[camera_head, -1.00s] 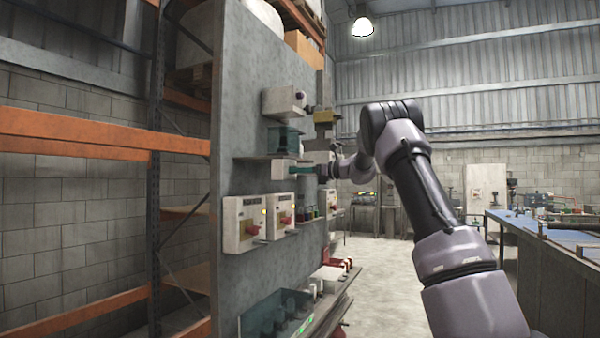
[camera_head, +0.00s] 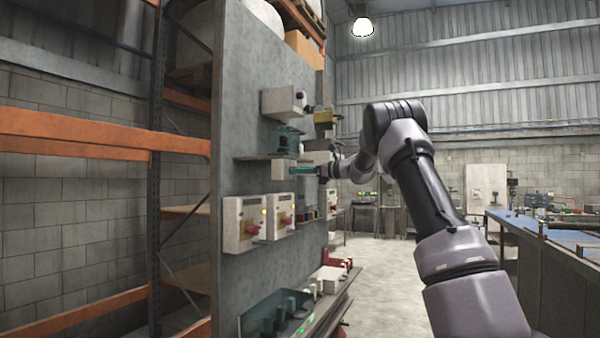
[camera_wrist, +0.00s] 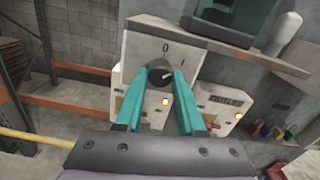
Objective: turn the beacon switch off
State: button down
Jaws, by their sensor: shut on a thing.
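A white switch box (camera_wrist: 133,47) with a dark round knob (camera_wrist: 154,73) and the marks 0 and I fills the upper middle of the wrist view. The box also shows on the grey panel in the head view (camera_head: 278,169). My gripper (camera_wrist: 162,82) has its two teal fingers shut on the knob, one on each side. In the head view my gripper (camera_head: 302,171) reaches the box from the right. The fingers partly cover the knob, and its exact pointing is hard to read. No lettering naming the box is legible.
Below are two white boxes with red switches and yellow lamps (camera_head: 244,224) (camera_head: 281,215). A shelf with a teal object (camera_head: 285,139) sits just above the knob box. A lower ledge holds a teal tray (camera_head: 262,327). Orange racking (camera_head: 100,131) stands left; the floor to the right is clear.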

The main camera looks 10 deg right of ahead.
jog(key=n, duration=1)
jog(key=shift+w+d, duration=0.1)
dwell(0.4)
jog(key=c, duration=0.5)
grip_release()
jog(key=v, duration=1)
jog(key=shift+s+d, duration=0.25)
jog(key=shift+d, duration=0.05)
